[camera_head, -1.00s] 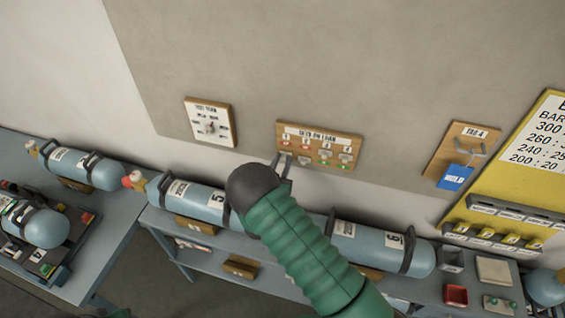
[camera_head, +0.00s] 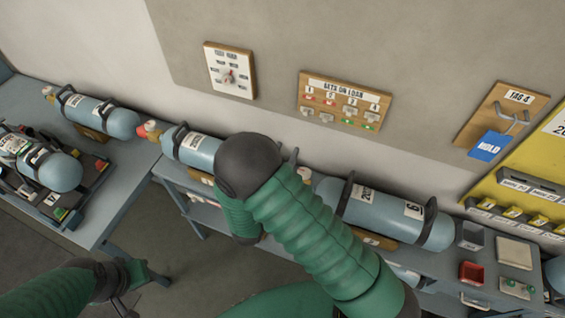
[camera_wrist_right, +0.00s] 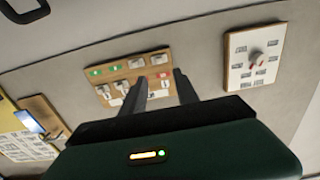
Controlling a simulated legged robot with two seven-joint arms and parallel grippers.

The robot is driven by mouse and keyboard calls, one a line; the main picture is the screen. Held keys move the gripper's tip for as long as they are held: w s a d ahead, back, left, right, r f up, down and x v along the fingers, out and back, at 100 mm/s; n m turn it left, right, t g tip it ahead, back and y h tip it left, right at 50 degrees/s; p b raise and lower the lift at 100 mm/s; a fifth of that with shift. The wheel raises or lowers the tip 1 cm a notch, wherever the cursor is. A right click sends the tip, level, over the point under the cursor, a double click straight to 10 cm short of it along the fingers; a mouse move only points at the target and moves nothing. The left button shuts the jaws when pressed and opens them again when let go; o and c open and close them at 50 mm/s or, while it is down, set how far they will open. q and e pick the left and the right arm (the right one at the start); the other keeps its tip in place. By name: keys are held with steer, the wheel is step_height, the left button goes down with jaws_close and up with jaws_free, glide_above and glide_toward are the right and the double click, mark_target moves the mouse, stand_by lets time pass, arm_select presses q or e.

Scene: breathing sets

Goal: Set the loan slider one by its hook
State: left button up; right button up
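The loan board (camera_head: 345,99) on the wall is wooden, with several numbered sliders. Slider one (camera_head: 307,112) sits low at its left end, with red showing above it. The board also appears, turned over, in the right wrist view (camera_wrist_right: 112,90). My right gripper (camera_wrist_right: 160,76) is open and empty, its two fingers pointing at the board. In the head view it is mostly hidden behind my arm, below the board's left end. My left gripper (camera_head: 138,290) is low at the left, its fingers unclear. A hook (camera_head: 512,117) on the right board carries a blue HOLD tag (camera_head: 488,146).
A dial board (camera_head: 230,70) is left of the loan board. A yellow board (camera_head: 535,185) stands at far right.

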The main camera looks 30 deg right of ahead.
steer(key=shift+v, duration=1)
steer(key=shift+c, duration=0.2)
